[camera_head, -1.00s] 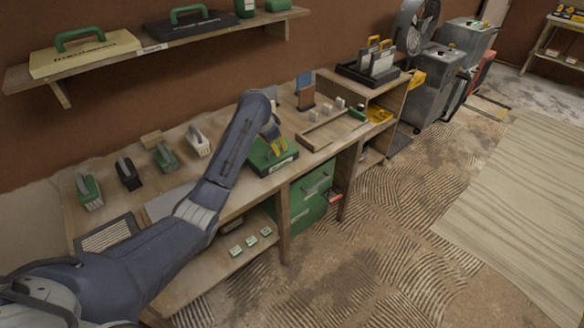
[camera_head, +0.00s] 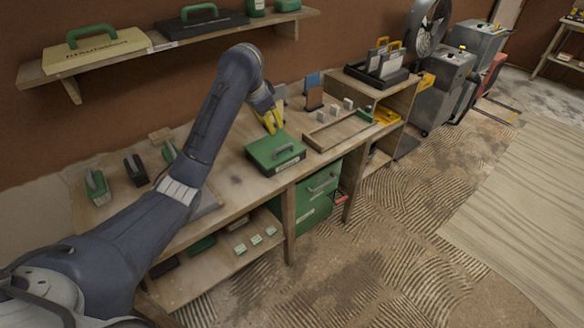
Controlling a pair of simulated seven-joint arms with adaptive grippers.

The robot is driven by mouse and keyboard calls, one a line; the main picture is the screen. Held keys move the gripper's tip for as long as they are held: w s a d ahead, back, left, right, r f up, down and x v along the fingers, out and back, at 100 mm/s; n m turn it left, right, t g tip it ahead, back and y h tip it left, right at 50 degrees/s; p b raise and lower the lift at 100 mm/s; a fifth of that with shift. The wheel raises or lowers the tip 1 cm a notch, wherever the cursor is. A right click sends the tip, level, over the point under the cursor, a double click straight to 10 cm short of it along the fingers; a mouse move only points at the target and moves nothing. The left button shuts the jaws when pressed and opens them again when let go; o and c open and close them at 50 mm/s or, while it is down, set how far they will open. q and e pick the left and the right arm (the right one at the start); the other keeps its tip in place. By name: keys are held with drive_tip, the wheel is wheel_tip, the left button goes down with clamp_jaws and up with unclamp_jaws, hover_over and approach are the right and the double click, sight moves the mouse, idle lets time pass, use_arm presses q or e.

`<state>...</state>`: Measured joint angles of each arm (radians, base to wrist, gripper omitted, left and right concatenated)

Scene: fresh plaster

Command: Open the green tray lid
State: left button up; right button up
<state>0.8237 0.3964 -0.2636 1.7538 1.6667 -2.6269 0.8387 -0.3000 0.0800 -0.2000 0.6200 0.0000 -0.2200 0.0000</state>
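The green tray (camera_head: 270,165) sits on the workbench with its green lid (camera_head: 264,148) lying flat on top. A grey handle (camera_head: 290,155) stands at the lid's front right side. My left gripper (camera_head: 274,124) has yellow fingers that look apart and empty. It hangs just behind the tray's back edge and appears clear of the lid. Whether it touches the bench there is hard to tell. My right gripper is not in view.
A shallow wooden tray (camera_head: 320,146) lies right of the green tray. Several handled tools, such as a black one (camera_head: 135,168), stand at the bench's left. A wall shelf (camera_head: 170,46) runs above. A green drawer cabinet (camera_head: 318,205) stands below.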

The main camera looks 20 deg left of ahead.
use_arm(q)
drive_tip(key=d+f+g+h, duration=0.1)
drive_tip(key=d+f, duration=0.2)
drive_tip(key=f, duration=0.5)
drive_tip(key=s+d+f+g, duration=0.1)
drive_tip(key=d+f, duration=0.3)
drive_tip(key=f, duration=0.4)
drive_tip(key=shift+d+n+h, duration=0.3)
drive_tip(key=shift+n+h, duration=0.1)
drive_tip(key=shift+s+f, duration=0.1)
